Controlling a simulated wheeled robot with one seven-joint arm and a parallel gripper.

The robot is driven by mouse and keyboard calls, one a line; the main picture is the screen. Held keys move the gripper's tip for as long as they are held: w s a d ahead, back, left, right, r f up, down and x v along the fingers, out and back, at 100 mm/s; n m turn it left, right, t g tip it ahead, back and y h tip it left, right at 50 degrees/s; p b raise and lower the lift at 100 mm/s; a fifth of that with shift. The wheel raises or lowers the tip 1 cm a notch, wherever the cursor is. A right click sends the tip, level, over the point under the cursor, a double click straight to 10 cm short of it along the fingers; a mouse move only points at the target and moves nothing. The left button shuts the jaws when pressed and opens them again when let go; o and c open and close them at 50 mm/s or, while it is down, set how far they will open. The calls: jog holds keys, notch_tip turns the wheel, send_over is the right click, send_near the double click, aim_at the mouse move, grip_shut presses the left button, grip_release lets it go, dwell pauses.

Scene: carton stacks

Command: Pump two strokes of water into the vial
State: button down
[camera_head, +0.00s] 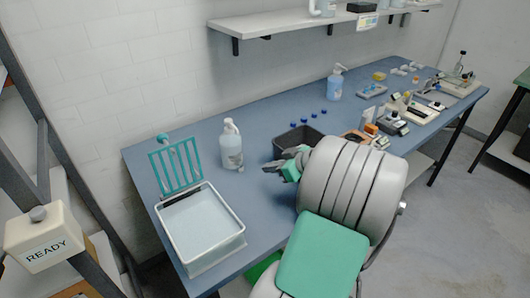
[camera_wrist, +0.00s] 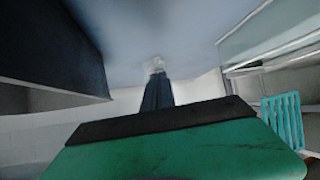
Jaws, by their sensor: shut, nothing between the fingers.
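A clear pump bottle with a white pump head (camera_head: 231,147) stands upright on the blue bench, left of my gripper. A second pump bottle with blue liquid (camera_head: 335,83) stands farther back. A small pale object (camera_head: 240,168) is at the first bottle's foot; it may be the vial, but it is too small to tell. My gripper (camera_head: 266,168) is shut and empty, to the right of the first bottle and apart from it. In the wrist view its dark fingers (camera_wrist: 157,92) are together, with a small pale thing (camera_wrist: 157,65) just beyond the tips.
A clear tray (camera_head: 200,225) and a teal rack (camera_head: 176,167) are at the bench's left end. A dark bin (camera_head: 299,137) stands behind my gripper, with several blue caps beyond it. Small equipment crowds the right part. A wall shelf (camera_head: 300,23) hangs above.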

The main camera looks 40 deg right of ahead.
jog(key=shift+s+d, duration=0.1)
jog(key=shift+d, duration=0.15)
jog(key=shift+w, duration=0.25)
jog(key=p, duration=0.3)
send_near(237, 158)
jog(key=w, duration=0.2)
jog(key=w+f, duration=0.1)
jog(key=w+a+f, duration=0.1)
jog(key=w, duration=0.1)
jog(key=shift+w, duration=0.3)
jog(key=shift+f+p, duration=0.35)
jog(key=shift+p, duration=0.3)
jog(key=shift+f+b, duration=0.6)
jog(key=shift+b, duration=0.35)
jog(key=shift+s+a, duration=0.1)
